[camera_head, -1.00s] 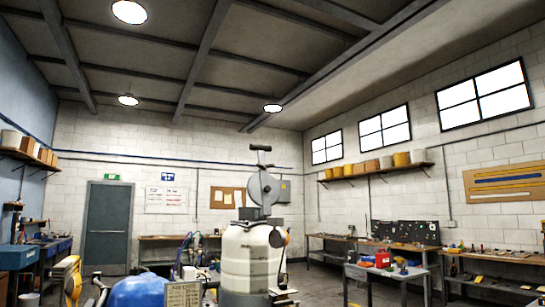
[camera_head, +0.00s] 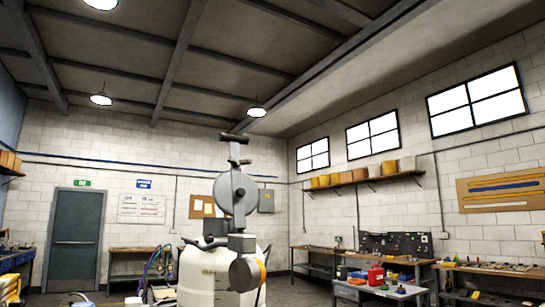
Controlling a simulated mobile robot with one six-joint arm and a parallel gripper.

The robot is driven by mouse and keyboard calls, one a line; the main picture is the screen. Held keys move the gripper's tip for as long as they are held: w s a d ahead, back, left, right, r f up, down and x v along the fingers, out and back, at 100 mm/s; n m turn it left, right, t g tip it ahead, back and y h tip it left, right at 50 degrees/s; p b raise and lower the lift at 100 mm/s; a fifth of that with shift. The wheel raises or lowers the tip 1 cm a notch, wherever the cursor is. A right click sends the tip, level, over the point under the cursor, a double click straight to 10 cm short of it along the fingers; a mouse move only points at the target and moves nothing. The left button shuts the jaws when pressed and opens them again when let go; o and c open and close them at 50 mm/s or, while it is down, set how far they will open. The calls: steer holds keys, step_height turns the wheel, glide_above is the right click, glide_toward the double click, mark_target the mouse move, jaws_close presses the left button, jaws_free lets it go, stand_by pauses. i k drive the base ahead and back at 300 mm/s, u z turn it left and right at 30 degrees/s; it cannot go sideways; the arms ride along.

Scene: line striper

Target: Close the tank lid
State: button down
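The white tank (camera_head: 200,279) stands at the bottom middle of the head view, its lower part cut off by the frame edge. A round grey disc (camera_head: 238,190), seemingly the tank lid, stands upright above the tank top, its broad face toward me. A dark T-shaped handle (camera_head: 236,138) sticks up above the disc. A grey block (camera_head: 242,243) lies below it at the tank top. A rounded grey part with an orange edge (camera_head: 244,273) shows in front of the tank. My gripper is not recognisable in the view.
A workbench (camera_head: 392,290) with a red container (camera_head: 376,276) stands at the right. A long bench with a dark tool board (camera_head: 393,244) runs along the right wall. A grey door (camera_head: 72,240) is at the back left. Hoses (camera_head: 153,263) show left of the tank.

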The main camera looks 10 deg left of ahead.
mark_target(236, 193)
steer(key=u, duration=0.55)
steer(key=i, duration=1)
steer(key=u, duration=0.8)
